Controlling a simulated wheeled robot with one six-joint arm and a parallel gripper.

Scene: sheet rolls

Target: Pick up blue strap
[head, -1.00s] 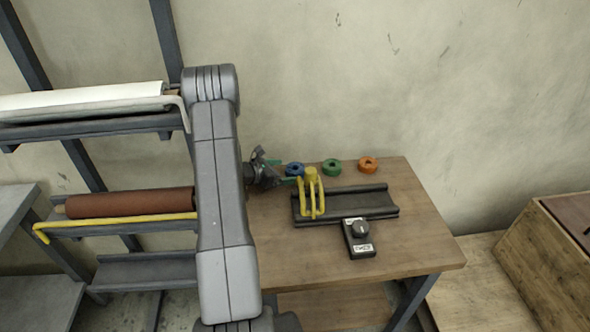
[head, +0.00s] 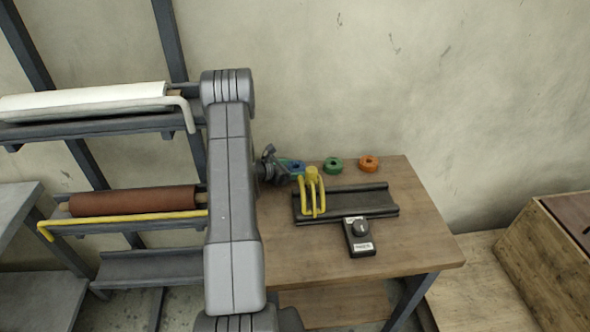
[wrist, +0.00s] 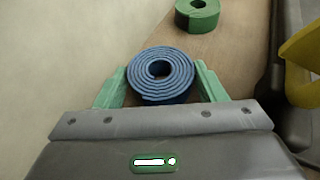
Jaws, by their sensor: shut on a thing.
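The blue strap (wrist: 176,92) is a rolled coil, seen in the wrist view between the green fingers of my gripper (wrist: 160,85). The fingers are shut on it, one on each side. In the head view the blue strap (head: 296,166) shows at the back left of the wooden table, partly hidden by my gripper (head: 293,170). Whether it touches the table is hard to tell.
A green roll (head: 333,165) and an orange roll (head: 369,163) lie to the right along the table's back. A yellow forked piece (head: 312,190) stands on a dark tray (head: 365,202) just in front. A black knob box (head: 358,238) sits nearer the front edge. A rack with sheet rolls is at left.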

